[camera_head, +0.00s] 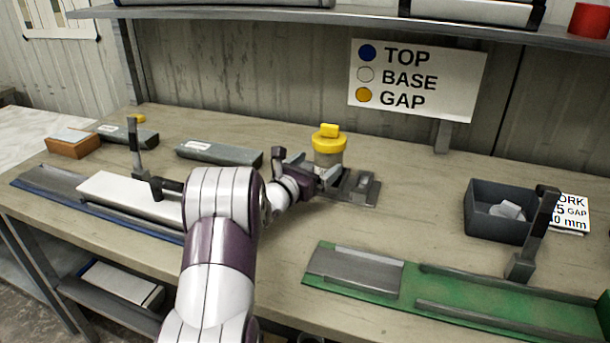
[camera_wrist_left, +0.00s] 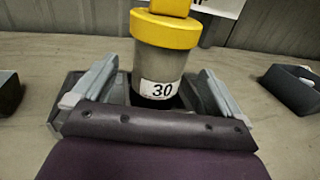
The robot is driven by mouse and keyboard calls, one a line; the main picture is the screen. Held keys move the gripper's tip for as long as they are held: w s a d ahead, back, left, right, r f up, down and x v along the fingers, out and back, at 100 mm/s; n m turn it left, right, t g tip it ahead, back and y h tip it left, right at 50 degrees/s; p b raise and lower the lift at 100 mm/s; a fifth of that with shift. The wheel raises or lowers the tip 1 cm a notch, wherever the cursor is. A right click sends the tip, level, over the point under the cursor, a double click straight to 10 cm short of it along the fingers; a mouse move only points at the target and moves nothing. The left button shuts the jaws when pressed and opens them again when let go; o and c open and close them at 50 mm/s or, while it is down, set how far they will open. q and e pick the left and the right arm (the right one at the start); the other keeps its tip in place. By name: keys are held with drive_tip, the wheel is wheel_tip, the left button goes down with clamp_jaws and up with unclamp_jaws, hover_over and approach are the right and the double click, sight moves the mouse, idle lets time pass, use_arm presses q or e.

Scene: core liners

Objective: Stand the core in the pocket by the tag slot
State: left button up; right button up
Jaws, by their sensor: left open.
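The core (camera_head: 329,158) is a grey-tan cylinder with a wide yellow cap and a knob on top. It stands upright at the left end of a dark grey block (camera_head: 362,190) with a slot-like recess. My left gripper (camera_head: 312,172) is low beside the core. Its fingers are open, one on each side of the core, with gaps visible in the left wrist view (camera_wrist_left: 157,92). My right gripper is not in view.
A blue tray with a white liner (camera_head: 120,195) lies left. A green tray (camera_head: 500,310) with a dark upright post (camera_head: 533,235) lies right. A dark bin (camera_head: 484,225) stands behind it. Grey boxes (camera_head: 218,153) lie at back left. A TOP/BASE/GAP sign (camera_head: 415,80) stands behind.

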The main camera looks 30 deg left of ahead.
use_arm(q)
drive_tip(key=s, duration=0.6)
